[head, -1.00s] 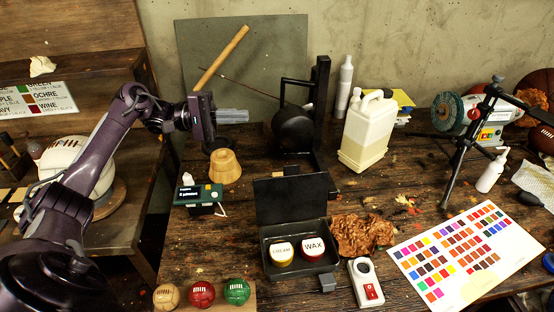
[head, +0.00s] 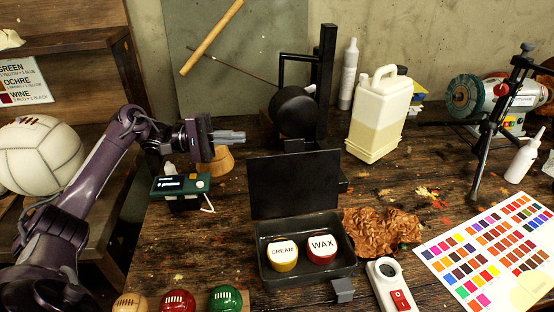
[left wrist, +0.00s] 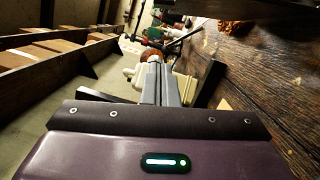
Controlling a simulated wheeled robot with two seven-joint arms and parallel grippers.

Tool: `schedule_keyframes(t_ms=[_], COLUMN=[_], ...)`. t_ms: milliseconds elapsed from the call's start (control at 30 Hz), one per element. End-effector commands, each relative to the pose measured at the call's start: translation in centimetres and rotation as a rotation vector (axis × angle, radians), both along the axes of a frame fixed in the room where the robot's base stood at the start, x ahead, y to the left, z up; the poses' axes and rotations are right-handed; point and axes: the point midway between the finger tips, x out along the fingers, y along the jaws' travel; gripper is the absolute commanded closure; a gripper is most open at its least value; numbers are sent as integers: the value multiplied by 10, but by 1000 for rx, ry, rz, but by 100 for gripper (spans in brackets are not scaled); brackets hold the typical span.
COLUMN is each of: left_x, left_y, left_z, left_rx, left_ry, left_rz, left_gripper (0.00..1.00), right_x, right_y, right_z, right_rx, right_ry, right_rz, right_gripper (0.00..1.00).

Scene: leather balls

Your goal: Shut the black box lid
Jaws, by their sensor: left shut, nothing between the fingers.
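The black box (head: 306,286) stands on the table at the front middle. Its lid (head: 294,184) is open and stands nearly upright at the back edge. Inside the box sit a cream tin (head: 283,256) and a wax tin (head: 321,248), side by side. My left gripper (head: 240,137) is shut and empty, above the table to the upper left of the lid and apart from it. In the left wrist view the closed fingers (left wrist: 160,85) point away from the camera, with nothing between them. The right gripper is not in view.
A green-topped device (head: 181,185) and a wooden block (head: 223,161) stand below my left gripper. A black stand (head: 325,100) with a dark ball rises behind the lid. Small balls (head: 177,302) sit front left.

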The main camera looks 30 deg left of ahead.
Motion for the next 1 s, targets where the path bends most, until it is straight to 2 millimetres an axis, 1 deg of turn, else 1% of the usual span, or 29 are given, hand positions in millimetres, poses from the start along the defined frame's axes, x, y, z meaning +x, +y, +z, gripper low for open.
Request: schedule_keyframes(t_ms=[67,167,233,600,633,700,800,1000], left_x=[1,4,9,43,44,34,26,16], left_y=[-2,-10,-19,-90,-95,-99,-105,-113], left_z=[-2,1,3,9,9,10,12,14], left_rx=[0,-2,-2,-3,-3,0,0,0], left_ry=[-1,-1,-2,-3,-2,2,1,1], left_rz=[-1,-4,-3,-3,-3,-2,-1,0], left_gripper=[100,100,100,100,100,100,100,100], right_x=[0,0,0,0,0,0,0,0], right_y=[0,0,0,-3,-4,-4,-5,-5], right_z=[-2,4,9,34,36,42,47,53], right_rx=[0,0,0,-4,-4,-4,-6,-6], right_ry=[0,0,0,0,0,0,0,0], right_rz=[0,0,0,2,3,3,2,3], right_gripper=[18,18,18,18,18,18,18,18])
